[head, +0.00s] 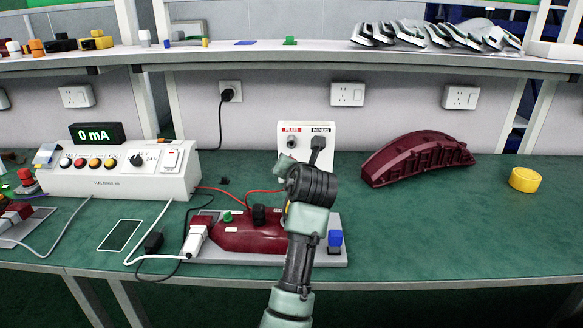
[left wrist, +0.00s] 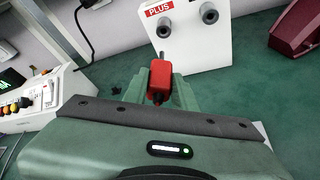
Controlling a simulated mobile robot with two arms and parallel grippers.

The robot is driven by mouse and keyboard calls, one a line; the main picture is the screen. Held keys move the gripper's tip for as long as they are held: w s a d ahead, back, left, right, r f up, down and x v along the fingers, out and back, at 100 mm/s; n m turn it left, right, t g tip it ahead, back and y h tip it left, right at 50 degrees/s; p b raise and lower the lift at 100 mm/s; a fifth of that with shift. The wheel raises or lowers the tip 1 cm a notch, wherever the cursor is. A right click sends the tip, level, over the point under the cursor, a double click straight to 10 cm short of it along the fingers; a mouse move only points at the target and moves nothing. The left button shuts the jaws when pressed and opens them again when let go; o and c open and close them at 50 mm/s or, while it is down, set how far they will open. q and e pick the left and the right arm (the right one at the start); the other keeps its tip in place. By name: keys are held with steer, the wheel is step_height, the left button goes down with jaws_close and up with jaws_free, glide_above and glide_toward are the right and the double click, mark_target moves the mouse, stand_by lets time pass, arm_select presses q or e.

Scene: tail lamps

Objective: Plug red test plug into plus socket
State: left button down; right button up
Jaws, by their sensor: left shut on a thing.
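The white socket block (head: 293,131) stands at the back of the table, marked PLUS and MINUS. The plus socket (head: 292,142) is a grey round post under the red label; in the left wrist view the plus socket (left wrist: 165,28) looks empty. My left gripper (head: 287,167) is in front of the block, its arm rising from the bottom. In the left wrist view my left gripper (left wrist: 160,90) is shut on the red test plug (left wrist: 160,81), whose dark tip points toward the block, apart from it. In the head view the plug is hidden. My right gripper is not in view.
A power supply (head: 118,172) reading 0 mA stands left. A red lamp on a grey board (head: 300,257) lies under my arm, with red wires behind. A dark red lamp housing (head: 415,157) and yellow roll (head: 524,179) are right. The right table is mostly clear.

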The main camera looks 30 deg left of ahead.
arm_select(q)
steer(key=shift+w+a, duration=0.5)
steer(key=shift+w, duration=0.25)
steer(key=shift+w+a, duration=0.45)
steer(key=shift+w, duration=0.35)
steer(key=shift+w+a, duration=0.5)
steer(key=shift+w, duration=0.25)
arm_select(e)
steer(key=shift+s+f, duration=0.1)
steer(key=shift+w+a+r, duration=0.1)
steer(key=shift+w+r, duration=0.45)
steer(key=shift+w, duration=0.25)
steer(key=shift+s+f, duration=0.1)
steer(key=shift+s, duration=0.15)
arm_select(q)
steer(key=shift+b, duration=0.3)
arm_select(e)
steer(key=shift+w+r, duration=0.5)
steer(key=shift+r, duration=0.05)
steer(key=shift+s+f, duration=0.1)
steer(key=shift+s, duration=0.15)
